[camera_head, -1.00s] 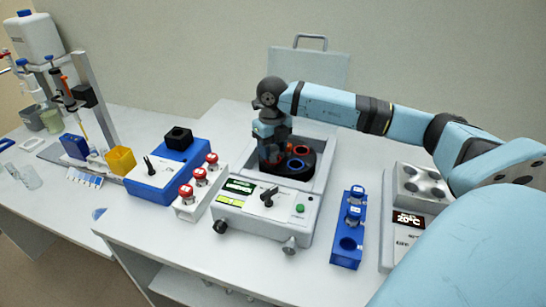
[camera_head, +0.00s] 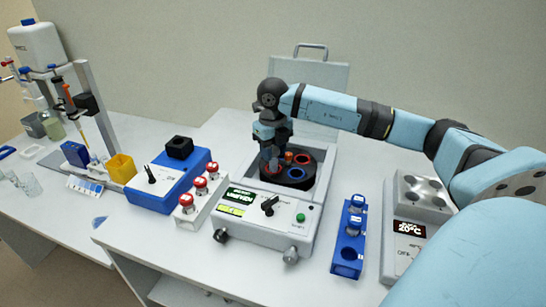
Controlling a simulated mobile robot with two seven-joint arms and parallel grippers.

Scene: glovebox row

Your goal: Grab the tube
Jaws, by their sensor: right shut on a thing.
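The rotor shows a red-ringed, an orange-ringed and a blue-ringed place. Two blue-capped tubes (camera_head: 357,202) stand in the blue rack (camera_head: 348,245) right of the centrifuge, and the rack's front hole is empty. My left gripper does not show.
The centrifuge's raised lid (camera_head: 322,80) stands behind it. Red-capped vials (camera_head: 200,186) in a white rack and a blue mixer (camera_head: 160,183) are to the left. A device reading 20°C (camera_head: 409,228) is right of the blue rack. The front table strip is clear.

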